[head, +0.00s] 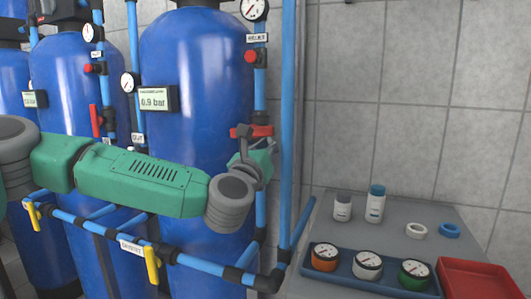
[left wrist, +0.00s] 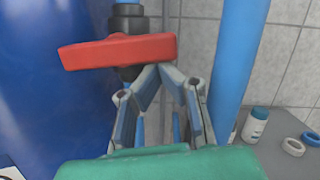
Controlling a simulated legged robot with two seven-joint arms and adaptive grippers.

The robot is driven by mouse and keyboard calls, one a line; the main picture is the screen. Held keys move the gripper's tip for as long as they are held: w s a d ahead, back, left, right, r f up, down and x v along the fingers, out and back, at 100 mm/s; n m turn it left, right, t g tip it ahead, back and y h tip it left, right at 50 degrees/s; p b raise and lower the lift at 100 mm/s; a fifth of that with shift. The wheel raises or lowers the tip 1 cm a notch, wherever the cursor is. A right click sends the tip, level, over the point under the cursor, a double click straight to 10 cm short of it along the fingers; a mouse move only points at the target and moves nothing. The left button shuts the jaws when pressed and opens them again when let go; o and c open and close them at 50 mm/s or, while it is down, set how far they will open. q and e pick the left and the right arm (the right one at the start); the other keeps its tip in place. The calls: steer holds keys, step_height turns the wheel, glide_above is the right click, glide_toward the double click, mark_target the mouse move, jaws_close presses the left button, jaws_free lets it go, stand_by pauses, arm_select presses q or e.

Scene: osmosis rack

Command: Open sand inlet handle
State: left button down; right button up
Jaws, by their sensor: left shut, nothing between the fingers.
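A red valve handle (head: 262,131) lies crosswise on the vertical blue pipe right of the large blue tank (head: 195,60). In the left wrist view the red handle (left wrist: 118,52) spans the pipe, nearly level. My left gripper (head: 250,150) is just below this handle; its arm crosses in front of the tank. In the left wrist view my left gripper (left wrist: 165,70) is shut and empty, its tips at the lower edge of the handle's right part. Whether they touch it I cannot tell. No label reading sand inlet is legible. My right gripper is not in view.
Another red handle (head: 95,121) stands upright on a pipe further left. Yellow handles (head: 152,265) hang on the lower pipe. A thick blue pipe (head: 287,110) rises close right of the gripper. A grey bench (head: 455,222) holds bottles, a blue gauge tray (head: 312,271) and a red tray (head: 478,278).

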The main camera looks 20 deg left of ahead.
mark_target(267, 127)
arm_select(q)
steer(key=n+b, duration=0.2)
steer(key=r+n+y+b, duration=0.1)
steer(key=n+b, duration=0.1)
steer(key=n, duration=0.1)
steer(key=r+n+g+y+b, duration=0.1)
steer(key=n+b, duration=0.1)
steer(key=n, duration=0.1)
steer(key=shift+d+r+b, duration=0.25)
steer(key=shift+b, duration=0.05)
steer(key=shift+a+r+b, duration=0.15)
steer(key=shift+r+b, duration=0.5)
steer(key=shift+b, duration=0.3)
steer(key=shift+a+r+n+y+b, duration=0.2)
steer(key=shift+a+r+n+b, duration=0.15)
steer(key=shift+r+n+b, duration=0.35)
steer(key=shift+a+r+n+y+b, duration=0.2)
steer(key=shift+a+r+n+b, duration=0.15)
steer(key=shift+b, duration=0.65)
steer(key=shift+r, duration=0.15)
steer(key=v, duration=1.2)
steer(key=shift+d, duration=0.1)
